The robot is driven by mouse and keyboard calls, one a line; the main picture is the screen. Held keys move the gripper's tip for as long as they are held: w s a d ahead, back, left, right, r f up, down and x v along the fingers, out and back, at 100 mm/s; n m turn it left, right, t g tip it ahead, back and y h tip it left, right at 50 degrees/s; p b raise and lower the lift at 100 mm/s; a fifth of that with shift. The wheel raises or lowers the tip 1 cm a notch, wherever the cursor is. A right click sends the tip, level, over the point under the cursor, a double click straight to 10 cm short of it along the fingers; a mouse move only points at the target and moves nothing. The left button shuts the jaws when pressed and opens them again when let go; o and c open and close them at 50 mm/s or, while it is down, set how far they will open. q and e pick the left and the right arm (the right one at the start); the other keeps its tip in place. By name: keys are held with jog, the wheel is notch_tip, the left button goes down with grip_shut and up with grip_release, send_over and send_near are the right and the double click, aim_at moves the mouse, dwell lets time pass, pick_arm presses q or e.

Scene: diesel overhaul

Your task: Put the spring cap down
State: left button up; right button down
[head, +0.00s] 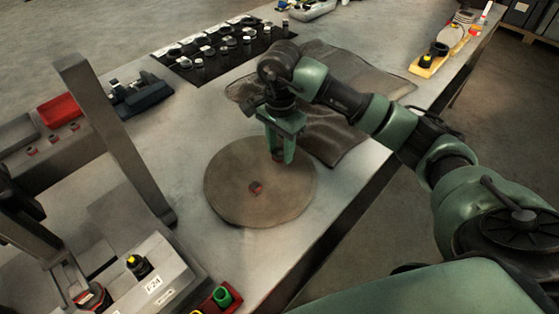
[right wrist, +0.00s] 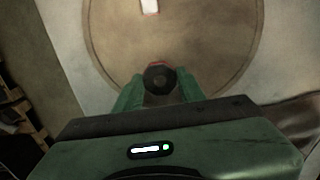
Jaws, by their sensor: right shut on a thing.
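My right gripper (head: 279,157) points down over the right part of a round brown disc (head: 230,200) on the bench. Its green fingers are shut on a small dark part, taken as the spring cap (right wrist: 159,77), which sits between the fingertips in the right wrist view. In the head view the fingers mostly hide the cap. The disc also fills much of the right wrist view (right wrist: 205,45). Whether the cap touches the disc I cannot tell. My left gripper is not in view.
A crumpled dark cloth (head: 345,140) lies beside the disc. A black mat (head: 180,68) with several small parts is at the back. A metal post (head: 115,140) stands left. The bench's front edge is near.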

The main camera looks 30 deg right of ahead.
aim_at(280, 172)
notch_tip(280, 172, down, 2)
jog(key=shift+f, duration=0.1)
notch_tip(280, 172, down, 3)
jog(key=shift+f+p, duration=0.2)
jog(key=shift+p, duration=0.4)
jog(key=shift+f, duration=0.2)
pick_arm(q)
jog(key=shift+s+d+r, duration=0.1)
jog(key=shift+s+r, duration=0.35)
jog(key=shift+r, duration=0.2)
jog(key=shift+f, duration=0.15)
pick_arm(e)
jog(key=shift+f, duration=0.1)
jog(key=shift+f+b, duration=0.15)
jog(key=shift+b, duration=0.2)
jog(key=c, duration=0.9)
grip_release()
jog(key=shift+o, duration=0.2)
jog(key=shift+r, duration=0.2)
